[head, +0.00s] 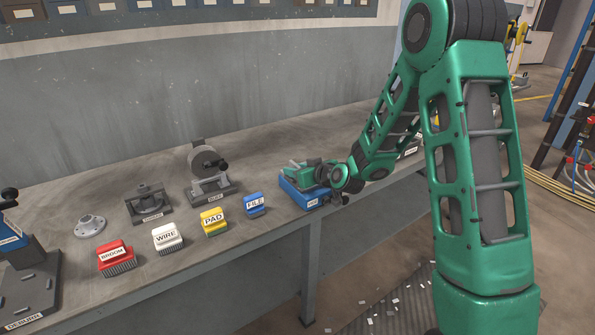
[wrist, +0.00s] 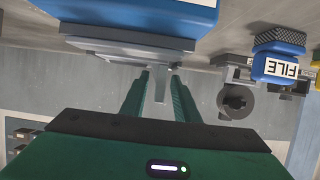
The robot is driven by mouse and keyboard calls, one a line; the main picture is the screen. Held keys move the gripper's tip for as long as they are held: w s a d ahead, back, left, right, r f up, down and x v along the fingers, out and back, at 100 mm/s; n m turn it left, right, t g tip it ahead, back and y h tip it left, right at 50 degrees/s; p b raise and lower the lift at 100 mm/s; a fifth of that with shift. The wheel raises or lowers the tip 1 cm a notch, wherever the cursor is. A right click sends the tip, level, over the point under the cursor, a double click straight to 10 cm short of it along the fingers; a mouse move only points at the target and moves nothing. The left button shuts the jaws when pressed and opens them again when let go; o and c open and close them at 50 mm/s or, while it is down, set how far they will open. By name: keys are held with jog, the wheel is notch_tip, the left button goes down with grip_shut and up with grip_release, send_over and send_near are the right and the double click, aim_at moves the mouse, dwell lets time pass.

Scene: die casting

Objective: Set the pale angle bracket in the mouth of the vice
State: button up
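The vice (head: 305,195) has a blue base and stands at the bench's front edge, partly hidden by my arm in the head view. In the wrist view its blue body (wrist: 140,12) and grey jaw fill the top. My gripper (head: 318,174) is at the vice; in the wrist view its green fingers (wrist: 161,76) are close together, reaching toward the jaw. Between their tips is a pale grey piece, the angle bracket (wrist: 161,86), close to the jaw. Whether it sits inside the mouth cannot be told. The bracket is not clearly visible in the head view.
Left of the vice are a blue FILE block (head: 255,204), a yellow PAD block (head: 214,222), a white WIRE block (head: 167,238) and a red BROOM block (head: 116,257). Behind them stand grey fixtures (head: 208,172) and a round flange (head: 90,225). The bench behind the vice is clear.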

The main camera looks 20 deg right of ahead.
jog(key=v, duration=1.1)
jog(key=shift+s, duration=0.25)
jog(key=shift+s+r, duration=0.1)
jog(key=s+d+r+m+g+h, duration=0.1)
jog(key=s+d+m+g, duration=0.2)
jog(key=s, duration=1)
jog(key=s+d+r+m+g+h, duration=0.1)
jog(key=s+d+m+g, duration=0.2)
jog(key=s, duration=1)
jog(key=s+d+r+m+g+h, duration=0.1)
jog(key=s+d+m+g, duration=0.3)
jog(key=s+d, duration=0.5)
jog(key=s+g+h, duration=0.1)
jog(key=s+g, duration=0.1)
jog(key=s, duration=0.2)
jog(key=shift+s+d+g, duration=0.15)
jog(key=shift+s+g, duration=0.05)
jog(key=shift+g, duration=0.2)
